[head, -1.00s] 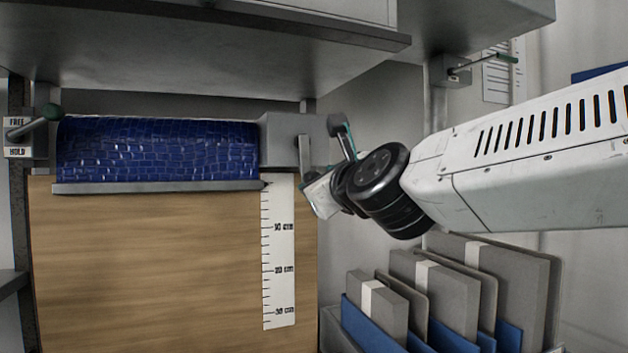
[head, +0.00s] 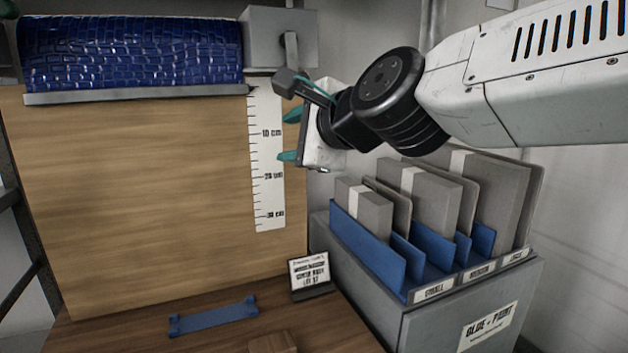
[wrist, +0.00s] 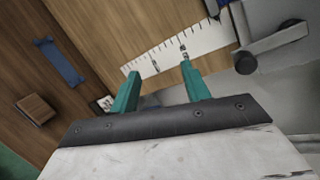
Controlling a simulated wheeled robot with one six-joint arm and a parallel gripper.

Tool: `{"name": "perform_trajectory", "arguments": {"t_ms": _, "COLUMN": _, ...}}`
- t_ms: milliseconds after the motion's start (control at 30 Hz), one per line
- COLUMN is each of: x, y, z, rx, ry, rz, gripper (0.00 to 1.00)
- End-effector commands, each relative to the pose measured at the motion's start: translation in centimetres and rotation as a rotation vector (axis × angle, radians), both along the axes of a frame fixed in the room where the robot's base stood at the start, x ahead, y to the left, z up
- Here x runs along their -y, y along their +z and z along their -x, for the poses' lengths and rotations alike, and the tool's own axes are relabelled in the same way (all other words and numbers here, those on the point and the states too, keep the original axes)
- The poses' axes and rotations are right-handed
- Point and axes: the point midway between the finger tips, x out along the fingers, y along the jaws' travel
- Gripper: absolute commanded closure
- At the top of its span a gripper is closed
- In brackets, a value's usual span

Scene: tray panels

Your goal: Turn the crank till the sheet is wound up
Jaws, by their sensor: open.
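The blue brick-patterned sheet (head: 130,50) is rolled at the top left in the head view. Its grey bottom bar (head: 135,94) is level with the top of the printed scale (head: 264,160). In the wrist view, the crank (wrist: 272,42) is at upper right, with a dark knob. My gripper (head: 290,136) is open and empty, below the crank and apart from it. Its teal fingers (wrist: 160,72) show in the wrist view, over the scale.
A grey bin (head: 450,320) with folders and boxes stands below my arm at right. A small sign (head: 310,273) and a blue bracket (head: 213,317) are on the wooden ledge. The wooden panel is clear.

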Motion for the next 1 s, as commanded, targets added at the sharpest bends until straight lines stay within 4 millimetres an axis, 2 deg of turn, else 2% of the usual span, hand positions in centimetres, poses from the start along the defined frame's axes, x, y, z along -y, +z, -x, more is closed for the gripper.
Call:
{"name": "perform_trajectory", "arguments": {"t_ms": 33, "x": 0.9, "y": -2.5, "z": 1.5, "rx": 0.018, "ry": 0.098, "rz": 0.184, "gripper": 0.53}}
{"name": "perform_trajectory", "arguments": {"t_ms": 67, "x": 1.6, "y": -4.1, "z": 2.4, "rx": 0.029, "ry": 0.163, "rz": 0.298, "gripper": 0.53}}
{"name": "perform_trajectory", "arguments": {"t_ms": 167, "x": 5.4, "y": -9.3, "z": 5.9, "rx": 0.051, "ry": 0.396, "rz": 0.657, "gripper": 0.53}}
{"name": "perform_trajectory", "arguments": {"t_ms": 200, "x": 7.4, "y": -11.2, "z": 7.4, "rx": 0.051, "ry": 0.493, "rz": 0.785, "gripper": 0.53}}
{"name": "perform_trajectory", "arguments": {"t_ms": 267, "x": 10.5, "y": -13.8, "z": 9.7, "rx": 0.04, "ry": 0.634, "rz": 0.95, "gripper": 0.53}}
{"name": "perform_trajectory", "arguments": {"t_ms": 300, "x": 12.7, "y": -15.3, "z": 11.2, "rx": 0.025, "ry": 0.725, "rz": 1.043, "gripper": 0.53}}
{"name": "perform_trajectory", "arguments": {"t_ms": 433, "x": 20.0, "y": -19.2, "z": 16.7, "rx": -0.062, "ry": 1.0, "rz": 1.268, "gripper": 0.53}}
{"name": "perform_trajectory", "arguments": {"t_ms": 533, "x": 25.0, "y": -21.1, "z": 20.8, "rx": -0.165, "ry": 1.138, "rz": 1.352, "gripper": 0.53}}
{"name": "perform_trajectory", "arguments": {"t_ms": 600, "x": 27.5, "y": -21.9, "z": 22.9, "rx": -0.24, "ry": 1.149, "rz": 1.369, "gripper": 0.53}}
{"name": "perform_trajectory", "arguments": {"t_ms": 633, "x": 28.2, "y": -22.0, "z": 23.3, "rx": -0.261, "ry": 1.13, "rz": 1.372, "gripper": 0.53}}
{"name": "perform_trajectory", "arguments": {"t_ms": 800, "x": 29.7, "y": -21.7, "z": 23.7, "rx": -0.288, "ry": 1.042, "rz": 1.369, "gripper": 0.53}}
{"name": "perform_trajectory", "arguments": {"t_ms": 1000, "x": 29.8, "y": -21.6, "z": 23.6, "rx": -0.293, "ry": 1.032, "rz": 1.366, "gripper": 0.53}}
